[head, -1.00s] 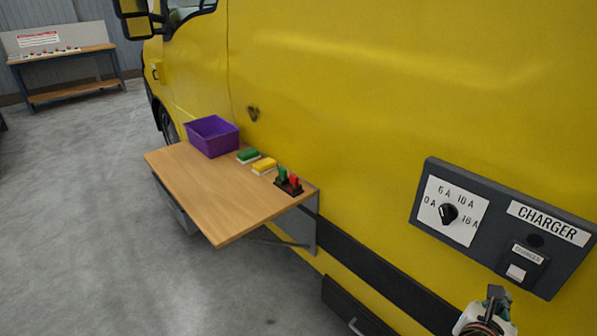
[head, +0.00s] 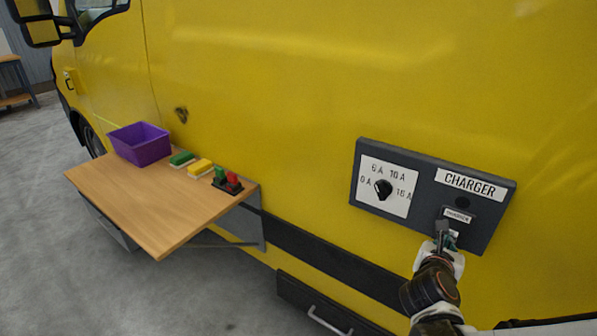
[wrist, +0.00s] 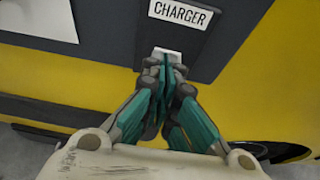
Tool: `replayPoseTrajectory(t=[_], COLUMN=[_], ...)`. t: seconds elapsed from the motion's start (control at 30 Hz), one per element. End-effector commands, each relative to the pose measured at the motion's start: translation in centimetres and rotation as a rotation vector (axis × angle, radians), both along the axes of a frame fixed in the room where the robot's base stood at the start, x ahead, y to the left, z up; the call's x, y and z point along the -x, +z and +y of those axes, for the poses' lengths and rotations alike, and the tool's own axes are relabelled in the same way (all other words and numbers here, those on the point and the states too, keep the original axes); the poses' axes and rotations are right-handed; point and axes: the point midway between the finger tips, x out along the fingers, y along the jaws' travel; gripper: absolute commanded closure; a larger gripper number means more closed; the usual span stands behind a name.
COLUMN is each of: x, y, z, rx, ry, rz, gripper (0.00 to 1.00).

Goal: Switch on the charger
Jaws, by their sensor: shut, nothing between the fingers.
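The dark grey charger panel (head: 433,232) is on the side of the yellow van. It has a CHARGER label (head: 471,184), a dark round lamp (head: 463,203) and a small labelled switch housing below. The white rocker switch (wrist: 165,53) shows just beyond my fingertips in the wrist view, partly hidden by them. My gripper (head: 443,233) is shut and empty, its tips at the switch (head: 455,234). I cannot tell whether they touch it or which way the rocker is tipped. The black rotary knob (head: 383,189) sits on a white ampere dial left of the switch.
A wooden fold-out shelf (head: 165,210) juts from the van at left. It bears a purple bin (head: 140,145), a green block (head: 182,158), a yellow block (head: 200,168) and a dark holder with red and green pieces (head: 228,182). A drawer handle (head: 330,321) is below the panel.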

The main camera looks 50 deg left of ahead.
Motion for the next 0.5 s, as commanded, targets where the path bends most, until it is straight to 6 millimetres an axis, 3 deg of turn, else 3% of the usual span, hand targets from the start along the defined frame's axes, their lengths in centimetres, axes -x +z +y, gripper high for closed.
replayPoseTrajectory(t=[0.27, 0.5], x=[-0.8, -0.7], y=[1.3, 0.8], z=[0.4, 0.4], rx=[0.025, 0.024], ry=[0.001, 0.002], rz=[0.106, 0.1], gripper=[1.0, 1.0])
